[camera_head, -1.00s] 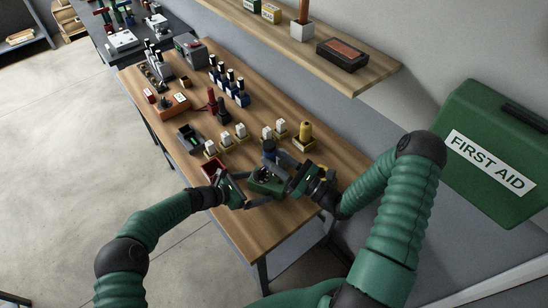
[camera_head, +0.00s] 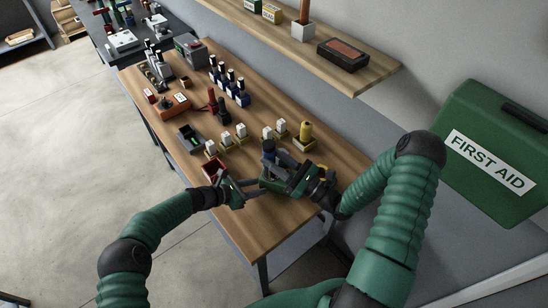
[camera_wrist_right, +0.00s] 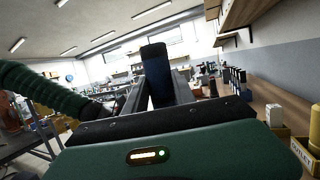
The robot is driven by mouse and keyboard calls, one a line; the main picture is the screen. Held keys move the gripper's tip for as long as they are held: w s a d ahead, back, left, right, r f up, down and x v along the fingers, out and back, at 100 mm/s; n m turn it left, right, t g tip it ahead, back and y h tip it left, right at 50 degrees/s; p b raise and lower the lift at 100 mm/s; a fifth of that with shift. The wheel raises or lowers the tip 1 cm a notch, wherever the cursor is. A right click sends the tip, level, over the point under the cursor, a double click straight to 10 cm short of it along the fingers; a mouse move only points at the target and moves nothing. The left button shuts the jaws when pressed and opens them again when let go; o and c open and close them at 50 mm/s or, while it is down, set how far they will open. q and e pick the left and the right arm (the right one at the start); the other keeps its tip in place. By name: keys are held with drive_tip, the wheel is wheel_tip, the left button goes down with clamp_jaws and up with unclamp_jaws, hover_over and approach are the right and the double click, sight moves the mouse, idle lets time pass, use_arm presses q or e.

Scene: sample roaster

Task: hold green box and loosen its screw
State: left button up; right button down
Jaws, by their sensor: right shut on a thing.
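The green box (camera_head: 272,186) lies near the front of the wooden bench in the head view, mostly hidden under my right gripper. My left gripper (camera_head: 256,190) is at the box's left side, its fingers pointing toward it. I cannot tell whether they press on it. My right gripper (camera_head: 270,166) is just above the box, shut on an upright dark blue handle (camera_head: 268,148). The handle (camera_wrist_right: 157,75) also stands between the fingers in the right wrist view. The screw and the handle's lower end are hidden.
A red open tray (camera_head: 213,169) is just left of my left gripper. White and yellow blocks on yellow bases (camera_head: 304,136) stand behind, with blue bottles (camera_head: 238,90) farther back. A shelf (camera_head: 385,80) runs along the wall. The bench's front corner is clear.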

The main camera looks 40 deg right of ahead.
use_arm(q)
clamp_jaws()
drive_tip(key=shift+s+r, duration=0.1)
drive_tip(key=shift+s, duration=0.05)
use_arm(e)
drive_tip(key=shift+a, duration=0.2)
use_arm(q)
drive_tip(key=shift+o, duration=0.7)
unclamp_jaws()
drive_tip(key=shift+d, duration=0.1)
drive_tip(key=shift+o, duration=0.4)
drive_tip(key=shift+s, duration=0.1)
use_arm(e)
drive_tip(key=shift+s+d, duration=0.1)
drive_tip(key=shift+d, duration=0.1)
use_arm(q)
drive_tip(key=shift+d, duration=0.1)
use_arm(e)
drive_tip(key=shift+d, duration=0.1)
use_arm(q)
drive_tip(key=shift+w, duration=0.2)
drive_tip(key=shift+r, duration=0.15)
use_arm(e)
drive_tip(key=shift+f, duration=0.1)
use_arm(q)
drive_tip(key=shift+c, duration=0.3)
